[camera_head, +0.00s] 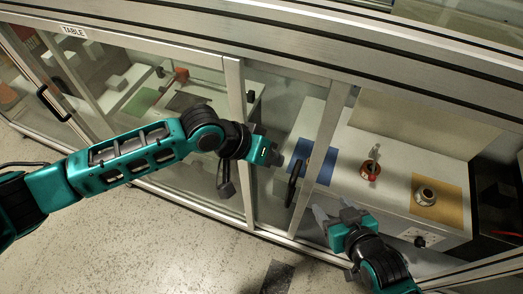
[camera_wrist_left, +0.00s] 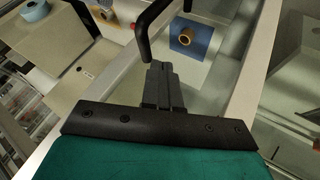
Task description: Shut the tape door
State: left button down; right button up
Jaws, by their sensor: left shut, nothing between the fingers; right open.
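The tape door is a sliding glass panel with a silver frame (camera_head: 322,140) in the middle of the head view. Its black bar handle (camera_head: 295,184) stands near that frame. To the right of the frame, the bay with the tape rolls appears uncovered. My left gripper (camera_head: 279,157) is shut and empty, just left of the handle's upper end. In the left wrist view, its closed fingers (camera_wrist_left: 160,72) sit close to a black handle (camera_wrist_left: 143,32); I cannot tell whether they touch. My right gripper (camera_head: 334,209) is open and empty, low in front of the bay.
A TABLE label (camera_head: 74,31) marks the left section. The speckled floor (camera_head: 140,240) in front is mostly clear.

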pick_arm(q)
jog(key=shift+x, duration=2)
jog(key=shift+w, duration=0.1)
